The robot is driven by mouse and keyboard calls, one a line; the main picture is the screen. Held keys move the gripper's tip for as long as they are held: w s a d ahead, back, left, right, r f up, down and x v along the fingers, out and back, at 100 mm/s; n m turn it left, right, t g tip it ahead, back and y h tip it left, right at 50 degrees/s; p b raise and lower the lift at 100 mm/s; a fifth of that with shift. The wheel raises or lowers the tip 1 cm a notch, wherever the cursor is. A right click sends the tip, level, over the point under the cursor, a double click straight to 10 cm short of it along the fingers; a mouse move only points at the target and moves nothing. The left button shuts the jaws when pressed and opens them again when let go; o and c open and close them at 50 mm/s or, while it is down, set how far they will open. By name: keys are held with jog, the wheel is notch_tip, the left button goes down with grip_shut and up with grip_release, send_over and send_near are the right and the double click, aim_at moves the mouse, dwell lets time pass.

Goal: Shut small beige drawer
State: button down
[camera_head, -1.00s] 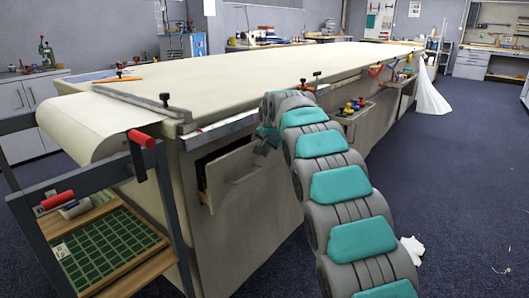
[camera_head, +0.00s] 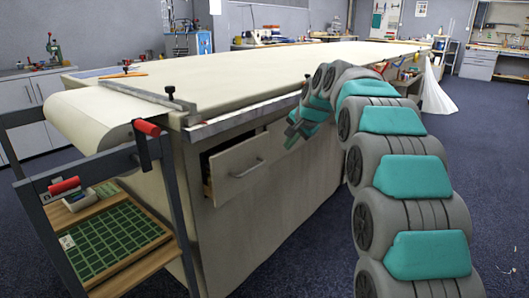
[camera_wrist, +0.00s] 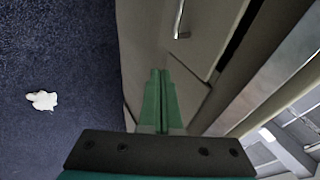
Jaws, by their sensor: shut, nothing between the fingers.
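The small beige drawer (camera_head: 236,170) is in the near end of the table's side. It stands partly open, with a dark gap along its left edge and a bar handle on its front. My gripper (camera_head: 293,134) is right of the drawer front in the head view, apart from the handle. In the wrist view the green fingers of my gripper (camera_wrist: 158,76) are together and empty. The drawer front (camera_wrist: 205,35) with its metal handle shows above them there. Whether the fingers touch the panel cannot be told.
The long cloth table (camera_head: 260,75) overhangs the drawer with a metal edge. A dark frame with red handles (camera_head: 147,128) and a green-gridded tray (camera_head: 110,238) stand at left. A white scrap (camera_wrist: 42,100) lies on the otherwise clear blue floor.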

notch_tip(320, 180, down, 4)
jog(key=s+d+f+m+y, duration=0.1)
jog(key=s+d+m+y, duration=0.1)
jog(key=m+y, duration=0.15)
jog(key=m+t+y, duration=0.4)
jog(key=m+y, duration=0.4)
jog(key=m, duration=0.6)
send_near(247, 156)
jog(key=shift+h, duration=0.25)
jog(key=p+x, duration=0.2)
jog(key=x, duration=0.5)
jog(key=shift+d+r, duration=0.1)
jog(key=shift+r, duration=0.05)
